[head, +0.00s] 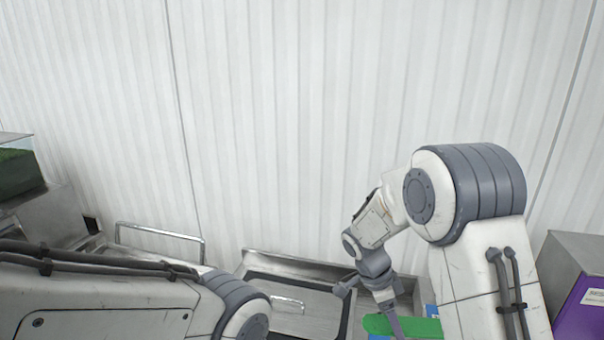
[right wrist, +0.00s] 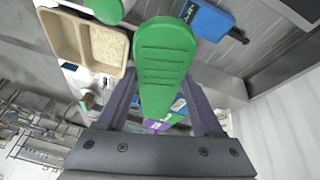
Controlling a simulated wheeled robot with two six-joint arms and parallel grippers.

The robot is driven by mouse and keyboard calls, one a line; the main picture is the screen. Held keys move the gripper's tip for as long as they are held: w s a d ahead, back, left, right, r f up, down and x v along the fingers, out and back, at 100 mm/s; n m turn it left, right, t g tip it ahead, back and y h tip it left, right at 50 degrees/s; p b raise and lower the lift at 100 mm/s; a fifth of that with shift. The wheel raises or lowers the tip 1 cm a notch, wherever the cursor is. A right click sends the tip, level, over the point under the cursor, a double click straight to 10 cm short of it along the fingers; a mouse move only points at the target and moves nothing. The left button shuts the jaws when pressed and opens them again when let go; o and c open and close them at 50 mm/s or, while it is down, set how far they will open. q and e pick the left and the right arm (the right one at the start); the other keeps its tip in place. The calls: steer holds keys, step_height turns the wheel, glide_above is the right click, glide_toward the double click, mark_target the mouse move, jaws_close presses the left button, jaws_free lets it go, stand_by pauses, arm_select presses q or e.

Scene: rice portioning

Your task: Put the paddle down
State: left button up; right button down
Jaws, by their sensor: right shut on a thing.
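My right gripper (right wrist: 162,108) is shut on the green paddle (right wrist: 165,55), whose tapered end lies between the two fingers in the right wrist view. The paddle's broad ribbed part points away from the gripper. In the head view my right gripper (head: 368,296) points down over the metal counter. A flat green piece (head: 412,326) shows beside it there, partly cut off by the lower edge; I cannot tell if it is the held paddle. My left arm crosses the lower left, and its gripper is out of view.
In the right wrist view, a beige two-compartment tray (right wrist: 66,32) has rice (right wrist: 107,46) in one compartment. Near it are a blue object (right wrist: 208,20) and another green piece (right wrist: 109,8). A metal-rimmed tray (head: 300,262) and a purple-fronted box (head: 582,308) show in the head view.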

steer(key=n, duration=0.1)
steer(key=n+t, duration=0.1)
steer(key=n, duration=0.1)
steer(key=shift+w+d+r+n, duration=0.1)
steer(key=shift+w+r+n, duration=0.1)
steer(key=shift+r+n, duration=0.15)
steer(key=n+t, duration=0.1)
steer(key=n, duration=0.1)
steer(key=shift+w+r+n+t, duration=0.1)
steer(key=shift+r+n+t, duration=0.05)
steer(key=shift+n+t, duration=0.25)
steer(key=n, duration=0.1)
steer(key=n+t, duration=0.1)
steer(key=n, duration=0.1)
steer(key=a+n, duration=0.1)
steer(key=shift+r+n+t+y, duration=0.25)
steer(key=shift+r+t+y, duration=0.05)
steer(key=shift+y, duration=0.1)
steer(key=n, duration=0.1)
steer(key=a+n+y, duration=0.1)
steer(key=n, duration=0.1)
steer(key=shift+r+t, duration=0.2)
steer(key=shift+t, duration=0.2)
step_height(320, 180, down, 7)
steer(key=b, duration=0.6)
steer(key=shift+r, duration=0.2)
steer(key=shift+r, duration=0.1)
